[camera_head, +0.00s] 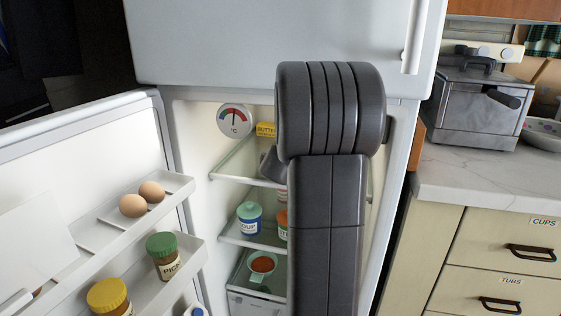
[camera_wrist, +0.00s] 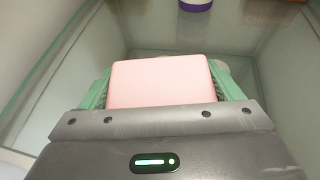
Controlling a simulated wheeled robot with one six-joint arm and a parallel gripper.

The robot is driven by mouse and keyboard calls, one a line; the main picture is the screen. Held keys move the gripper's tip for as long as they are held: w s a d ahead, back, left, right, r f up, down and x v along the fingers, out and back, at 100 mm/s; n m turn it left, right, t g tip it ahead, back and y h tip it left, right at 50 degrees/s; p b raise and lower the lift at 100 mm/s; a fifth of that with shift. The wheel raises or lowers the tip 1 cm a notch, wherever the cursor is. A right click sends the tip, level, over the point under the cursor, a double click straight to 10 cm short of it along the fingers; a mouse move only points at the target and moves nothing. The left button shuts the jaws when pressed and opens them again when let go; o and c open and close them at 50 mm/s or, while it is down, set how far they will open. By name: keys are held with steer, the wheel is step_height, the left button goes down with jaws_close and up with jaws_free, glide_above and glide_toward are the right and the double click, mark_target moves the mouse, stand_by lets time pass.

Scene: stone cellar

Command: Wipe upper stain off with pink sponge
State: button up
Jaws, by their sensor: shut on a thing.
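My gripper (camera_wrist: 163,84) is shut on the pink sponge (camera_wrist: 162,80). The sponge sits between its two green fingers in the wrist view. In the head view my own arm covers the middle of the open fridge (camera_head: 195,150) and hides the sponge and most of the gripper. The wrist view shows pale walls and a greenish glassy surface ahead of the sponge, so the gripper appears to be inside the fridge. I cannot make out the upper stain in either view. I cannot tell whether the sponge touches a surface.
Fridge shelves hold a yellow butter pack (camera_head: 266,130), a blue jar with a green lid (camera_head: 249,218) and a small bowl (camera_head: 262,265). A dial thermometer (camera_head: 234,119) is at upper left. The open door (camera_head: 90,140) holds eggs (camera_head: 133,205) and jars. A counter (camera_head: 480,180) stands right.

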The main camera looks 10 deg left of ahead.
steer(key=shift+w+d+p, duration=0.1)
steer(key=shift+w+p, duration=0.75)
steer(key=shift+w, duration=1.1)
steer(key=shift+w+f, duration=0.1)
steer(key=shift+f, duration=0.2)
steer(key=shift+o, duration=0.2)
steer(key=shift+s+f+b, duration=0.2)
steer(key=shift+s+b, duration=0.75)
steer(key=shift+s, duration=0.7)
steer(key=shift+s+r+b, duration=0.1)
steer(key=shift+s+b, duration=0.5)
steer(key=shift+s, duration=1.6)
steer(key=shift+r, duration=0.1)
step_height(320, 180, up, 3)
steer(key=p, duration=0.2)
steer(key=shift+p, duration=0.4)
